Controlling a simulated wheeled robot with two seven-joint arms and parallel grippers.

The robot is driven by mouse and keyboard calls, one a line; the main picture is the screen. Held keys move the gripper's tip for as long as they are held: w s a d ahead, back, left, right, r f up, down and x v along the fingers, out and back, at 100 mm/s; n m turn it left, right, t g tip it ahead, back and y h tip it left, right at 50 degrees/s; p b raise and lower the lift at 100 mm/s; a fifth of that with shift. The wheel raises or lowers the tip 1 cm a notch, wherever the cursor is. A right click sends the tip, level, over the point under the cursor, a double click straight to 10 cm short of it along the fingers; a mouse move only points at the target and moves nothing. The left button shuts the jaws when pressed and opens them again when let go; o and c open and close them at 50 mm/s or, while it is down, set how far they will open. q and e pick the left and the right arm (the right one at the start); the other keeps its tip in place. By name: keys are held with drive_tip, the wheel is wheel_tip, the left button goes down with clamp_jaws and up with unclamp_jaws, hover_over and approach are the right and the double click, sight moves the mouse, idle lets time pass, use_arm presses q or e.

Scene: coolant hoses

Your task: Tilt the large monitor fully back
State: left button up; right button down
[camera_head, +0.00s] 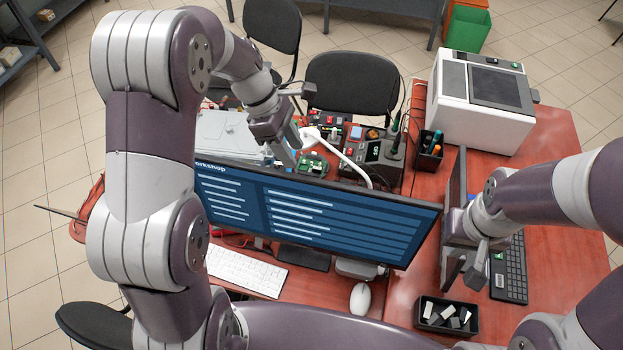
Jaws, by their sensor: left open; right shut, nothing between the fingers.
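The large monitor (320,215) stands on the red desk with its lit blue screen facing me. Its left end is hidden behind my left arm. How far it is tilted is hard to tell from above. My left gripper (287,150) is open at the monitor's upper edge, toward its rear side. I cannot tell whether it touches the monitor. My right gripper (474,268) is shut and empty, to the right of the large monitor. It is beside a narrow dark panel, perhaps a second screen (457,180), seen nearly edge-on.
A white keyboard (247,270) and mouse (360,298) lie before the monitor. A black tray (446,315), a black keyboard (508,270), a pen cup (429,153) and a white machine (480,105) stand right. Circuit boards, a white lamp arm and tools (375,150) crowd the desk behind it.

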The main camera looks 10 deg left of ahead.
sight(308, 179)
use_arm(q)
drive_tip(key=b+x, duration=0.6)
drive_tip(key=x, duration=0.2)
drive_tip(key=shift+s+a+f, duration=0.15)
drive_tip(key=shift+f, duration=0.05)
drive_tip(key=shift+d+f+p, duration=0.15)
drive_tip(key=shift+d+p, duration=0.2)
drive_tip(key=shift+p, duration=0.45)
drive_tip(key=shift+x, duration=1.25)
drive_tip(key=shift+f, duration=0.5)
